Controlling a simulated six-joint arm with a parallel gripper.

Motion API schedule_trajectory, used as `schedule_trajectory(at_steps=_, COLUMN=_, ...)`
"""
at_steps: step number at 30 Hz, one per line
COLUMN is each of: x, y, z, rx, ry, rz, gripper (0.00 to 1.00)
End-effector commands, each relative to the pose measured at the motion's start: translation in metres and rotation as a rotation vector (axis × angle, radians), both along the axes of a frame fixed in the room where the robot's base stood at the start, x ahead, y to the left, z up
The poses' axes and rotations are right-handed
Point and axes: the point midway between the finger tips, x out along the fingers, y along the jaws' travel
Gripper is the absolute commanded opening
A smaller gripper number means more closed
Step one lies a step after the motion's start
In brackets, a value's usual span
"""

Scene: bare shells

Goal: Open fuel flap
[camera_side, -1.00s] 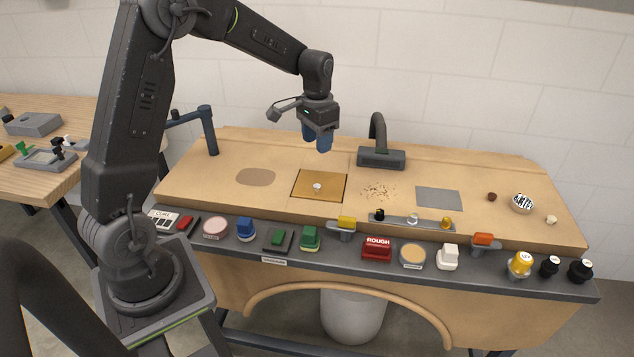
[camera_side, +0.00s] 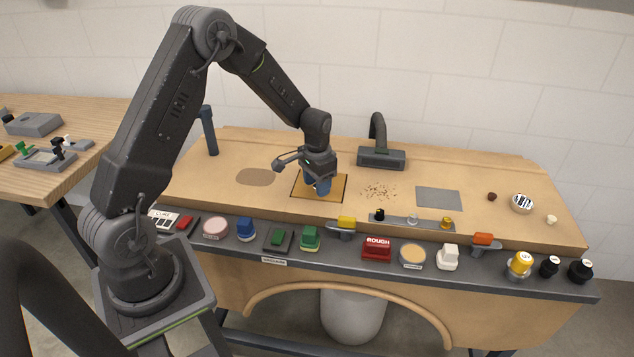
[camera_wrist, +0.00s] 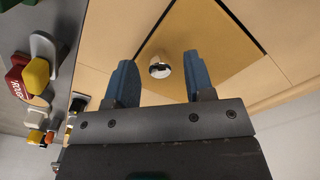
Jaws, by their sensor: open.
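The flap (camera_side: 335,187) is a square, yellowish panel with a dark outline, set flush in the tan bench top, and it lies flat. It fills much of the wrist view (camera_wrist: 215,50). A small shiny round knob (camera_wrist: 160,66) stands on the panel; in the side view it is mostly hidden by my fingers. My gripper (camera_side: 319,190) is low over the panel, pointing down. In the wrist view its two blue fingers (camera_wrist: 158,78) are open, one on each side of the knob, with a gap showing on both sides.
A row of coloured buttons and blocks, including a red one (camera_side: 377,249), lines the bench's front ledge (camera_side: 340,258). A dark curved spout (camera_side: 380,140) stands behind to the right. Brown crumbs (camera_side: 380,191) and a grey square (camera_side: 439,198) lie to the right.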

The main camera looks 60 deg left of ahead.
Motion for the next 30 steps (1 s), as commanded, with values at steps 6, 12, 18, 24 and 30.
schedule_trajectory(at_steps=6, x=0.0000, y=0.0000, z=0.0003, rx=0.000, ry=0.000, rz=0.000, gripper=0.41)
schedule_trajectory(at_steps=12, x=0.0000, y=0.0000, z=0.0005, rx=0.000, ry=0.000, rz=0.000, gripper=0.22)
schedule_trajectory(at_steps=18, x=0.0000, y=0.0000, z=0.0006, rx=0.000, ry=0.000, rz=0.000, gripper=0.03)
schedule_trajectory(at_steps=24, x=0.0001, y=0.0000, z=0.0007, rx=0.000, ry=0.000, rz=0.000, gripper=0.00)
schedule_trajectory(at_steps=30, x=0.0004, y=0.0004, z=0.0014, rx=-0.005, ry=0.005, rz=0.000, gripper=0.00)
